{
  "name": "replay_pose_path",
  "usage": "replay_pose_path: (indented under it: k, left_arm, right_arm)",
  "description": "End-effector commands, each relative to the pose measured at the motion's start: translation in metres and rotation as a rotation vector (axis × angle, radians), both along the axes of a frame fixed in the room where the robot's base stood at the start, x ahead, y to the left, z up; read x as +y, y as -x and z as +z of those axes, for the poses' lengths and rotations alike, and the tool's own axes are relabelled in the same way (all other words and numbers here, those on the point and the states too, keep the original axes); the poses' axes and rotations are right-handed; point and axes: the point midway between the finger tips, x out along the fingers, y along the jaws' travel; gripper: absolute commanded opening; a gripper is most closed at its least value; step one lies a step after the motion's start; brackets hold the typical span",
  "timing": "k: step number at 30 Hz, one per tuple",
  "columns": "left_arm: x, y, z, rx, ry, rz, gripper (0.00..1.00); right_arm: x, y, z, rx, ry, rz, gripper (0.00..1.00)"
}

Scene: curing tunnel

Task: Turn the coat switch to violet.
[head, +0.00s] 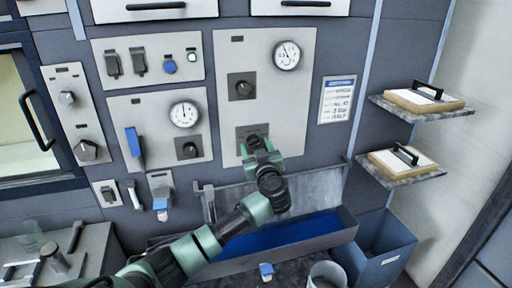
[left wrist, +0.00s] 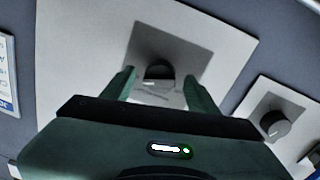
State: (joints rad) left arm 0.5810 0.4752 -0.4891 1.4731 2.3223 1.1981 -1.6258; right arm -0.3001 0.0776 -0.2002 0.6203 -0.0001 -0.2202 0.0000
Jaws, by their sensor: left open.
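My left gripper (head: 258,150) is open at the lower rotary switch of the tall grey panel (head: 302,98). In the left wrist view the round dark knob (left wrist: 158,72) of that switch, on its dark square plate (left wrist: 175,48), lies between the two open fingers (left wrist: 160,86). The fingers look apart from the knob, one on each side. In the head view the gripper mostly hides this knob. No label that names the coat switch or a violet setting is readable. My right gripper is not in view.
A second knob (head: 242,87) and a dial gauge (head: 287,55) are above on the same panel. The left panel has another knob (head: 190,149), a gauge (head: 184,114) and a blue lever (head: 133,141). A blue-lined trough (head: 318,224) lies below; shelves (head: 425,106) hold boards at right.

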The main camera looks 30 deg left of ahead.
Motion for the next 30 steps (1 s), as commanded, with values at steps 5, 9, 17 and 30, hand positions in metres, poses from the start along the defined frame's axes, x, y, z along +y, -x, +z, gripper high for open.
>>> replay_pose_path:
  k: [5,9,17,30]
  left_arm:
    - [0.0,0.0,0.0,0.0,0.0,0.0,0.54]
    - [0.0,0.0,0.0,0.0,0.0,0.0,0.15]
    - [0.0,0.0,0.0,-0.006,0.008,0.001,0.0]
    - [-0.001,0.001,-0.002,-0.185,0.167,0.001,0.0]
  right_arm:
    - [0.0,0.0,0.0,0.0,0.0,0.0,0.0]
    - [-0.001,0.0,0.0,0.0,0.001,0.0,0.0]
    - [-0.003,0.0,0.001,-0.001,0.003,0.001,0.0]
    - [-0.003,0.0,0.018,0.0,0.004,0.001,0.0]
